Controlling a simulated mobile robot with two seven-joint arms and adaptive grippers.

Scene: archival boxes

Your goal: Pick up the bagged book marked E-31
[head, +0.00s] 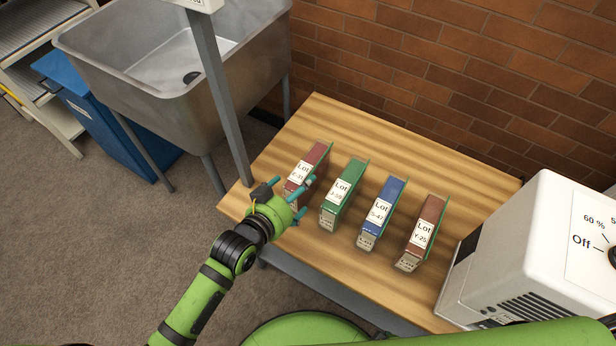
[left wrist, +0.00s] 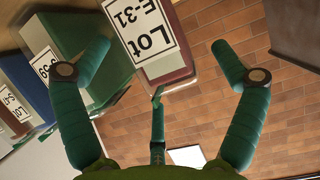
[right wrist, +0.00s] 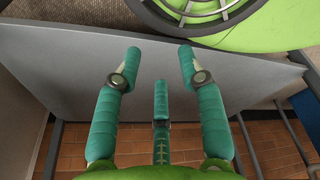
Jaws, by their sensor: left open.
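The bagged book marked E-31 (head: 313,156) is dark red with a white "Lot" label and stands at the left end of a row on the wooden table. In the head view my left gripper (head: 290,196) is at its near end, partly covering it. In the left wrist view the E-31 book (left wrist: 160,62) shows upside down between the spread fingers of my left gripper (left wrist: 158,48), which is open. I cannot tell whether a finger touches it. My right gripper (right wrist: 160,52) is open and empty, seen only in its wrist view.
Right of E-31 stand the green book (head: 347,183), blue book (head: 385,205) and brown book (head: 428,222), with narrow gaps. A white appliance (head: 530,250) stands at the table's right. A grey post (head: 220,90) rises at the table's left corner, near a metal sink (head: 180,60).

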